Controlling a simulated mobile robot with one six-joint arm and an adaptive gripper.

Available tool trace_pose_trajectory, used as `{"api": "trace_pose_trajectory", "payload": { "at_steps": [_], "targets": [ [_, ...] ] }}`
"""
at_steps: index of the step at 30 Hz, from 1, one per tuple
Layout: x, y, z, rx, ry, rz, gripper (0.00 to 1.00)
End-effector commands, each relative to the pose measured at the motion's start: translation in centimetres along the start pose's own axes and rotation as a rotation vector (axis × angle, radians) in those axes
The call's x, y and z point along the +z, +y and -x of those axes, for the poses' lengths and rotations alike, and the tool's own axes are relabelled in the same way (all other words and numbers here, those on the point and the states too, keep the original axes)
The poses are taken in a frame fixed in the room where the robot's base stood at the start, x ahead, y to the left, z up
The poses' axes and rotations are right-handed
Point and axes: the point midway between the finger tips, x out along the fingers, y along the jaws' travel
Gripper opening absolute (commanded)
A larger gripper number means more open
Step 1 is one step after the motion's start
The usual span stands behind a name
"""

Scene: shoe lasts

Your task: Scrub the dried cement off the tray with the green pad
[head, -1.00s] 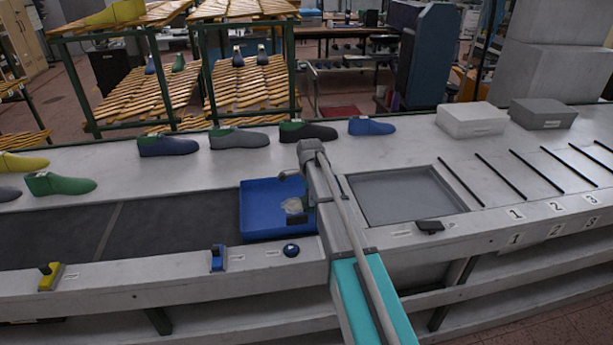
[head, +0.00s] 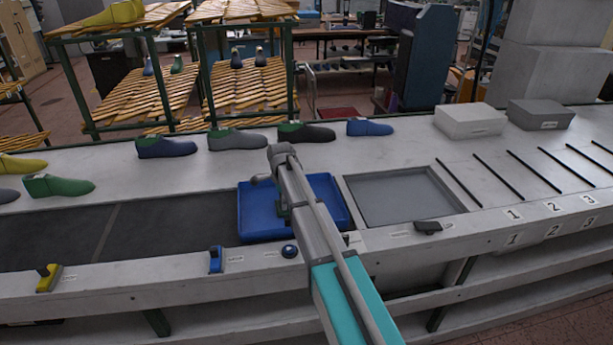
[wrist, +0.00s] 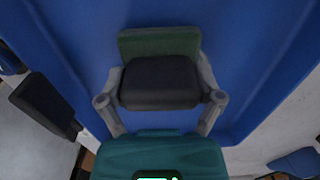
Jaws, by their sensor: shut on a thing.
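The blue tray (head: 336,205) sits on the bench, at the right end of the dark belt, and fills much of the wrist view (wrist: 258,60). In the head view my arm crosses the tray and mostly hides the gripper and pad, which are over the tray's left-middle part. Whether the pad touches the tray floor I cannot tell. No pale cement shows on the visible parts of the tray; the part under my arm is hidden.
A grey recessed panel (head: 405,196) lies right of the tray, with a small black object (head: 428,227) at its front. Several shoe lasts (head: 237,139) line the bench behind. A blue block (head: 215,259) and a round knob (head: 290,251) are on the front edge.

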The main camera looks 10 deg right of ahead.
Motion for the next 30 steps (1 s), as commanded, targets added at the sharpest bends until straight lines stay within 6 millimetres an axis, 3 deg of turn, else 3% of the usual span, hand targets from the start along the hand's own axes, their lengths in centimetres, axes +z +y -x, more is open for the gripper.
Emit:
{"api": "trace_pose_trajectory", "payload": {
  "at_steps": [5,20,30],
  "targets": [
    [0.9,0.0,0.0,0.0,0.0,-0.004,0.47],
    [-1.8,-0.1,0.0,0.0,0.0,-0.008,0.47],
    [-4.8,-0.1,0.0,0.0,0.0,-0.007,0.47]
  ]
}}
